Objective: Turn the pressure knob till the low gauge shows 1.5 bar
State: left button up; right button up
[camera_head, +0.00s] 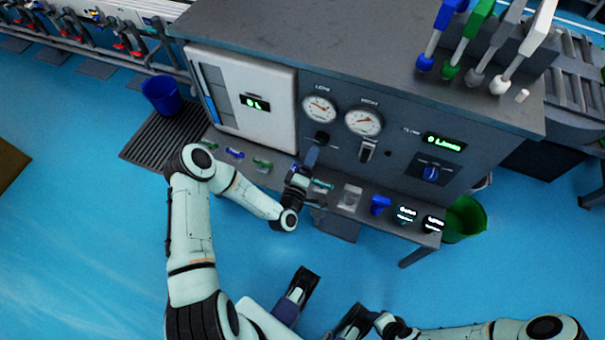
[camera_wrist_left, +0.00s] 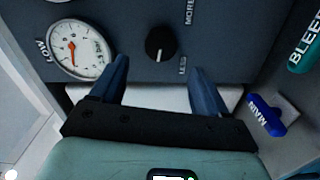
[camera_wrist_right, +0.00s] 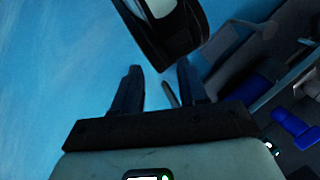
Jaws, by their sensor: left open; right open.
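The pressure knob (camera_head: 322,137) is a small black round knob below the low gauge (camera_head: 320,108) on the grey panel. In the left wrist view the knob (camera_wrist_left: 161,43) has a white mark, between the labels MORE and LESS. The white low gauge (camera_wrist_left: 75,48) has a red needle; its exact reading is too small to tell. My left gripper (camera_wrist_left: 158,72) is open, its fingers apart on either side of the knob and seemingly short of it. In the head view the gripper partly covers the panel below the knob. My right gripper (camera_wrist_right: 160,70) is open and empty, away from the panel.
The high gauge (camera_head: 364,121) is right of the low one, with a lever switch (camera_head: 367,150) below it. A ledge below holds coloured handles, including a blue one (camera_head: 380,205). A white cabinet (camera_head: 243,103) stands left. A green bucket (camera_head: 465,218) is right.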

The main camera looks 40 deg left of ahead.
pick_arm(q)
jog(key=v, duration=0.6)
jog(key=shift+s+p, duration=0.3)
jog(key=shift+p, duration=0.05)
pick_arm(e)
jog(key=shift+s+a+r+g, duration=0.3)
jog(key=shift+s+r, duration=0.25)
jog(key=shift+s, duration=0.1)
pick_arm(q)
jog(key=shift+d, duration=0.15)
